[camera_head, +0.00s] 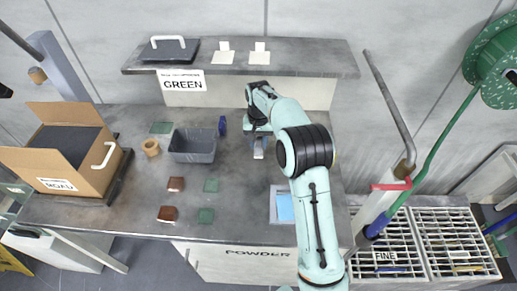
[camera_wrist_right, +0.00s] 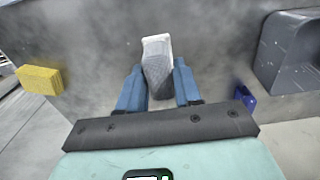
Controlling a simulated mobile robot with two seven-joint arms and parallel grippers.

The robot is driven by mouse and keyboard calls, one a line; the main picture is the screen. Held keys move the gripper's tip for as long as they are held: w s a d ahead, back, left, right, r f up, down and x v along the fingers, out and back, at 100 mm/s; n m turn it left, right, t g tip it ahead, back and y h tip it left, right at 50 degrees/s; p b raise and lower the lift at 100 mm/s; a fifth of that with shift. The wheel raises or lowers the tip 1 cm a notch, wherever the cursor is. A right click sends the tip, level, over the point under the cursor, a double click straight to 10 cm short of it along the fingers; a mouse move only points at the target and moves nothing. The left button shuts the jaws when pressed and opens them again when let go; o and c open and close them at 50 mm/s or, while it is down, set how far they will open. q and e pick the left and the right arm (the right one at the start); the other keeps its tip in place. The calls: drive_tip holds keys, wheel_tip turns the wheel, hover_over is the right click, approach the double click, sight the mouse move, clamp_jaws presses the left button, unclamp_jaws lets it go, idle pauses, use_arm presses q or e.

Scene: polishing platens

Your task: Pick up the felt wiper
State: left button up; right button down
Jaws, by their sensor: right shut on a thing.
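The felt wiper (camera_wrist_right: 157,66), a grey block with a paler end, sits between the two blue fingers of my right gripper (camera_wrist_right: 159,86) in the right wrist view. The fingers are closed against its sides and its pale end sticks out past them. In the head view my right gripper (camera_head: 259,143) is over the back of the bench, right of the grey bin, with the pale wiper (camera_head: 259,151) at its tips. I cannot tell whether the wiper touches the bench. My left gripper is not in view.
The grey bin (camera_head: 193,155) and a small blue object (camera_head: 222,125) are left of the gripper. A yellow block (camera_wrist_right: 40,80) lies on its other side. Brown and green pads (camera_head: 206,215) lie nearer the front. A shelf (camera_head: 300,60) runs along the back.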

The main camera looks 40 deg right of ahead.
sight(258, 141)
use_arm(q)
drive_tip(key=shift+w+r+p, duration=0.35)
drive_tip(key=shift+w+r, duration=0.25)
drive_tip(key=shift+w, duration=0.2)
use_arm(e)
wheel_tip(258, 141, up, 14)
drive_tip(key=shift+r, duration=0.2)
